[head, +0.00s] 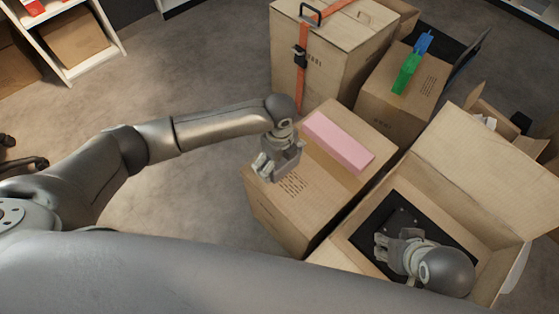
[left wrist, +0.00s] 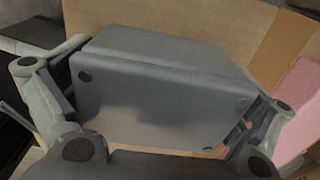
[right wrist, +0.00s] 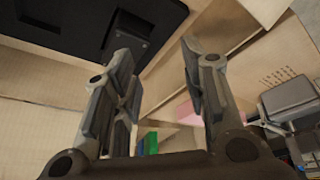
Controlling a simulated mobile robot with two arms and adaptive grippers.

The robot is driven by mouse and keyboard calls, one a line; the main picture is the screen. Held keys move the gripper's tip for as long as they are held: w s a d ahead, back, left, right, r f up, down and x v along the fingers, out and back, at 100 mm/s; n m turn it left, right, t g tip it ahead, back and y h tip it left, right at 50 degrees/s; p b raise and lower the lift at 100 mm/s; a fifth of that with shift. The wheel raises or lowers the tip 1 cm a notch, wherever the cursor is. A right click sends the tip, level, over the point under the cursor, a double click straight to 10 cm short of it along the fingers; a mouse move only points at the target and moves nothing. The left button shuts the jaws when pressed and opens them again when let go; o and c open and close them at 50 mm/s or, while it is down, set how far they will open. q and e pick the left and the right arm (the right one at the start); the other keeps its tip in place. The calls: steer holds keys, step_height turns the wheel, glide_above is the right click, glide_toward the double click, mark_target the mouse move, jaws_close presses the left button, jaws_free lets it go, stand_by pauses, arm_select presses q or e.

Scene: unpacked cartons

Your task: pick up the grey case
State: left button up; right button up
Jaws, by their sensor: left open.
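The grey case (left wrist: 165,95) is a smooth box with dark round spots near its corners. In the left wrist view it fills the space between the two fingers of my left gripper (left wrist: 150,115). In the head view the left gripper (head: 272,165) is at the far-left part of a closed carton's top and largely hides the grey case (head: 289,159). The case (right wrist: 290,95) also shows at the right of the right wrist view. The left gripper is open around it; firm contact cannot be told. My right gripper (right wrist: 160,85) is open and empty, over the open carton.
A pink box (head: 338,142) lies on the closed carton (head: 272,208) beside the left gripper. The open carton (head: 340,245) holds a black panel (head: 372,222). A strapped tall carton (head: 335,60) stands behind, with green (head: 405,73) and blue (head: 423,42) items nearby.

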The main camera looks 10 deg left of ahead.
arm_select(q)
steer(key=shift+r, duration=0.1)
steer(key=c, duration=0.9)
steer(key=shift+o, duration=0.2)
step_height(320, 180, up, 5)
steer(key=shift+r+p, duration=0.15)
steer(key=shift+p, duration=0.9)
step_height(320, 180, up, 4)
steer(key=shift+f+p, duration=0.1)
steer(key=shift+p, duration=0.4)
steer(key=shift+r, duration=0.45)
arm_select(e)
steer(key=shift+s+d+f+g, duration=0.1)
steer(key=shift+s+f+g, duration=0.15)
steer(key=shift+f+g, duration=0.45)
steer(key=shift+f, duration=0.2)
